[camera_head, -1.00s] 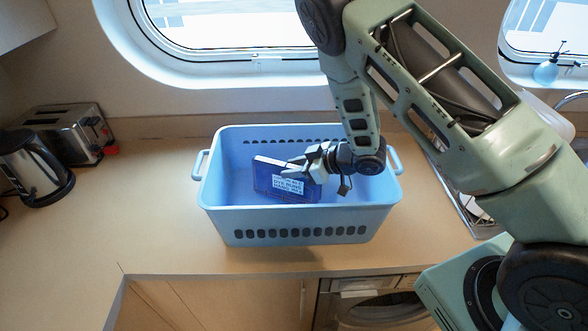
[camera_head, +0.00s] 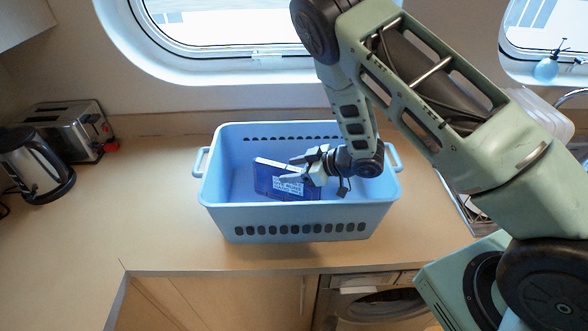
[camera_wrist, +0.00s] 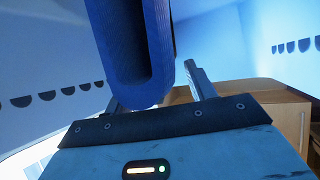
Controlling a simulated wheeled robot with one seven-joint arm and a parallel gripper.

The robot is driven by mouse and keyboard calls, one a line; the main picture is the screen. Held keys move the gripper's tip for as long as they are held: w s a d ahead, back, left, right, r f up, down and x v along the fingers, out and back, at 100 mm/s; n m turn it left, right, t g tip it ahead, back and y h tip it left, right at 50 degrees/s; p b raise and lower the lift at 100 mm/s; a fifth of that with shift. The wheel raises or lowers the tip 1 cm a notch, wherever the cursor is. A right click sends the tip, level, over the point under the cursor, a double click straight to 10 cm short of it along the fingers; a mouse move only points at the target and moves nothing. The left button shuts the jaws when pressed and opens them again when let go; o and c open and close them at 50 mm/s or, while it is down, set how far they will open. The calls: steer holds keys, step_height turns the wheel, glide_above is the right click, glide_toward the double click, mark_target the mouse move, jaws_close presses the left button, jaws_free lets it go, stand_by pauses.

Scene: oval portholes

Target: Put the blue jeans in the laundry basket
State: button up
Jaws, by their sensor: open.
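The jeans appear as a flat, dark blue, folded block (camera_head: 268,180) with a white label, tilted inside the light blue laundry basket (camera_head: 225,215). Whether the block rests on the basket floor is hidden by the front wall. My gripper (camera_head: 296,172) is inside the basket's opening, at the right part of the block, with its jaws open. In the wrist view the rounded blue edge of the jeans (camera_wrist: 135,60) lies close in front of my gripper (camera_wrist: 160,88). One grey finger shows to its right; the other is mostly hidden behind the blue edge.
The basket stands on a wooden counter (camera_head: 165,230) under an oval porthole. A kettle (camera_head: 32,165) and a toaster (camera_head: 75,132) stand at the left. A sink area with a dish rack is at the right, partly behind my arm. The counter left of the basket is clear.

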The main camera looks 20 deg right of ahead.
steer(key=shift+s+d+r+b, duration=0.1)
steer(key=shift+d+r+b, duration=0.1)
steer(key=shift+b, duration=0.1)
steer(key=b+v, duration=0.5)
steer(key=v, duration=0.6)
steer(key=a+h, duration=0.1)
steer(key=w+a+r+h, duration=0.1)
steer(key=w+a+r+m+h, duration=0.1)
steer(key=a, duration=0.1)
steer(key=shift+r, duration=0.15)
steer(key=s+a+r+g+h, duration=0.2)
steer(key=s+a+r, duration=0.1)
steer(key=s, duration=0.6)
steer(key=s+a+r+g+h, duration=0.2)
steer(key=s+a+r+g, duration=0.1)
steer(key=s, duration=0.6)
steer(key=s+a+r+m+g+h, duration=0.1)
steer(key=s+a+r+g, duration=0.1)
steer(key=s, duration=0.7)
steer(key=a+g, duration=0.1)
steer(key=a, duration=0.1)
steer(key=shift+s+a+r+h, duration=0.2)
steer(key=shift+a+r+h, duration=0.1)
steer(key=shift+r+h, duration=0.1)
